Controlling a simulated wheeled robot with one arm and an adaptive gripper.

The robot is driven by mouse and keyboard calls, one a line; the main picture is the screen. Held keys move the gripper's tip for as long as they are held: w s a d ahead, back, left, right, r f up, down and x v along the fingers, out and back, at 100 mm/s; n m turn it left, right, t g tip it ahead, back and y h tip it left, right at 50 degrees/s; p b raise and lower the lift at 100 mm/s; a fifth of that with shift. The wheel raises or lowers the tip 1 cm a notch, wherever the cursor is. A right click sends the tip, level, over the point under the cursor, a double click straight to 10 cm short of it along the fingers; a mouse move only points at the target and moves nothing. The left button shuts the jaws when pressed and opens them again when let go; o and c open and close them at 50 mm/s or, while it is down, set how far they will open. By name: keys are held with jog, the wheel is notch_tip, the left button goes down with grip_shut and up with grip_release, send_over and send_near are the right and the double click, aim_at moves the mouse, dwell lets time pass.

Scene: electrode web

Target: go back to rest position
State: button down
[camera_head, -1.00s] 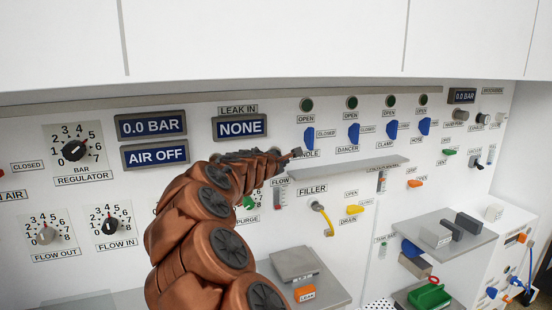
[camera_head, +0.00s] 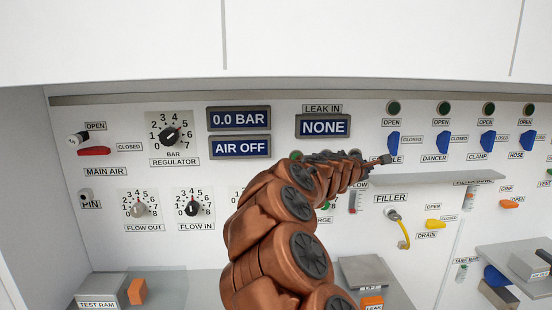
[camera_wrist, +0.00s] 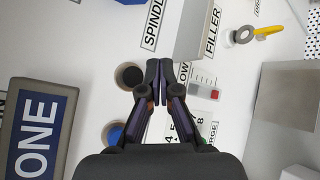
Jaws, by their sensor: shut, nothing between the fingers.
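My gripper (camera_head: 384,160) is at the end of my copper-coloured arm, in front of the white panel. It is to the right of and below the display reading NONE (camera_head: 323,126), near the left end of a grey shelf (camera_head: 440,178). In the wrist view my gripper (camera_wrist: 158,66) has its two dark fingers together with nothing between them. The panel's SPINDLE label (camera_wrist: 153,28) and FILLER label (camera_wrist: 213,31) lie beyond the fingertips. A dark round knob (camera_wrist: 130,75) and a blue one (camera_wrist: 115,132) are left of the fingers.
Blue handles (camera_head: 393,142) line the panel at right. The BAR REGULATOR knob (camera_head: 169,136) and the red MAIN AIR handle (camera_head: 94,151) are at left. A TEST RAM block (camera_head: 103,290) stands on the lower ledge. White cupboards overhang above.

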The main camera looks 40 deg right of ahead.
jog(key=s+a+f+m+g+y, duration=0.1)
jog(key=s+a+f+m+y, duration=0.2)
jog(key=a, duration=1.5)
jog(key=s+a+f+m+g+y, duration=0.2)
jog(key=s+a+f+y, duration=0.5)
jog(key=a, duration=1.2)
jog(key=s+a+f+m+g+y+p, duration=0.1)
jog(key=s+a+f+m+g+y, duration=0.1)
jog(key=s+a+f+y, duration=0.3)
jog(key=s+a+f+m, duration=0.1)
jog(key=s+a+f, duration=0.3)
jog(key=s+a, duration=0.5)
jog(key=shift+s+a+f+m, duration=0.15)
jog(key=shift+s+a+m, duration=0.2)
jog(key=shift+a, duration=1.9)
